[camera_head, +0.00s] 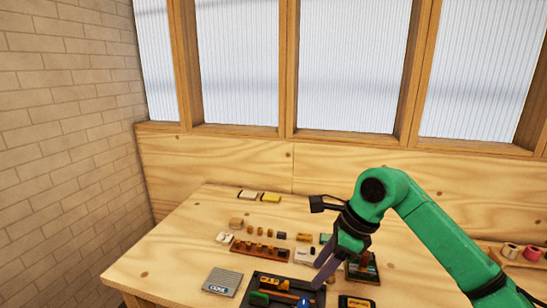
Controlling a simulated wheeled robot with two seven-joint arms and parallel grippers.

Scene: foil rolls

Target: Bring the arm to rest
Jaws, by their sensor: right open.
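My right arm (440,225) is green and comes in from the right side of the picture. Its right gripper (322,279) points down and to the left above the table, with dark fingers. The fingers are apart, and I see nothing held between them. The fingertips are over or close to the right part of a dark tray (245,297) with small items in it. I cannot tell whether they touch anything. My left gripper is not in view.
Coloured rolls (510,250) sit at the far right. A brick wall stands left, windows behind. The table's left part is clear.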

